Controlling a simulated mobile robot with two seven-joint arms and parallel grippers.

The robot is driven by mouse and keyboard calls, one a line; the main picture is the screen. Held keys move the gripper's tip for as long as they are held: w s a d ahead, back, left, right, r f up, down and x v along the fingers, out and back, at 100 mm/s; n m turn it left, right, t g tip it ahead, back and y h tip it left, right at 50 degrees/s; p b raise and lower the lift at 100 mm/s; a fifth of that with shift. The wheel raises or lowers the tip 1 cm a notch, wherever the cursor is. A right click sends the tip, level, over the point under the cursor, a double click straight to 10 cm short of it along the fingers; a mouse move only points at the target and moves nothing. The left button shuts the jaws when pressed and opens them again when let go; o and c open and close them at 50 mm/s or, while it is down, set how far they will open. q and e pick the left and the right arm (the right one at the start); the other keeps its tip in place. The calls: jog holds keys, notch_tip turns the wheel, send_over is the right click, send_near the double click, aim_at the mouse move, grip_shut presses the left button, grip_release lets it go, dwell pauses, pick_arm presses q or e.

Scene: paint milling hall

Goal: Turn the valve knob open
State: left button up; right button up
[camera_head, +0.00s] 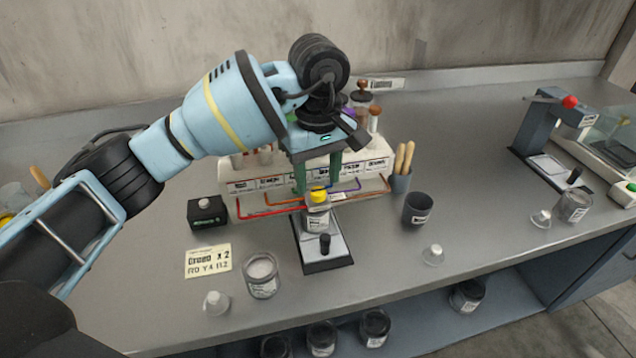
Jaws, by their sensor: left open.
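My left gripper (317,185) reaches in from the upper left and points down. Its two green fingers are apart, one on each side of the knob and close above it. I cannot tell whether they touch it. A jar (317,222) with a label stands just below the knob, on a small scale (336,262). My right gripper is out of the picture.
Left of the dispenser is a black box (207,212). In front are a card (208,261), an open jar (262,276) and a clear lid (216,303). A dark cup (417,209) and a tool holder (399,184) stand right.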

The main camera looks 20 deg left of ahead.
aim_at(318, 194)
pick_arm(q)
jog(key=shift+f, duration=1.25)
jog(key=shift+c, duration=0.5)
jog(key=c, duration=0.9)
